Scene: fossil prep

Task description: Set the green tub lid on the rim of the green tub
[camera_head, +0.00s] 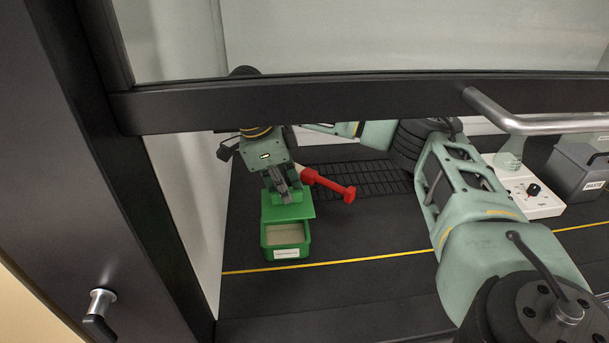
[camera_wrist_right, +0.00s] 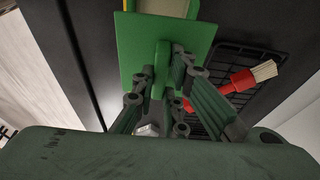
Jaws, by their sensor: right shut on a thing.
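The green tub (camera_head: 286,254) stands on the dark bench in the head view, with a white label on its front and a pale inside. My right gripper (camera_head: 285,197) is shut on the upright handle of the green tub lid (camera_head: 299,211). The lid is roughly level over the back part of the tub, and the front of the opening is uncovered. I cannot tell whether the lid touches the rim. In the right wrist view the fingers (camera_wrist_right: 162,75) pinch the handle of the lid (camera_wrist_right: 137,40), and part of the tub (camera_wrist_right: 194,9) shows beyond it. My left gripper is out of view.
A red-handled brush (camera_head: 328,184) lies close to the right of the lid, by a black grid mat (camera_head: 372,178). A white device with a knob (camera_head: 538,203), a flask (camera_head: 508,161) and a grey waste bin (camera_head: 577,172) stand right. A dark sash bar (camera_head: 300,104) crosses above.

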